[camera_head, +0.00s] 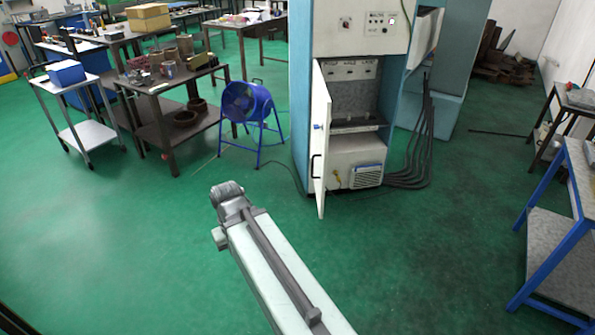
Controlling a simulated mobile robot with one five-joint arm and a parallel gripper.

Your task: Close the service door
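The service door (319,139) is a narrow white panel on the front of the tall white and teal cabinet (345,30). It stands swung open toward me, hinged at the cabinet's left side, seen nearly edge-on. It has a dark handle (316,167) and a small blue part higher up. The open compartment (352,95) shows a grey interior with a shelf. My arm reaches up from the bottom of the view, and its grey end (229,199) is in front of and left of the door, apart from it. The fingers cannot be made out.
A blue fan (249,108) on a stand is left of the cabinet, with a cable on the floor. Black hoses (425,140) hang at the cabinet's right. A blue-framed table (560,235) stands at right and workbenches at left. The green floor before the door is clear.

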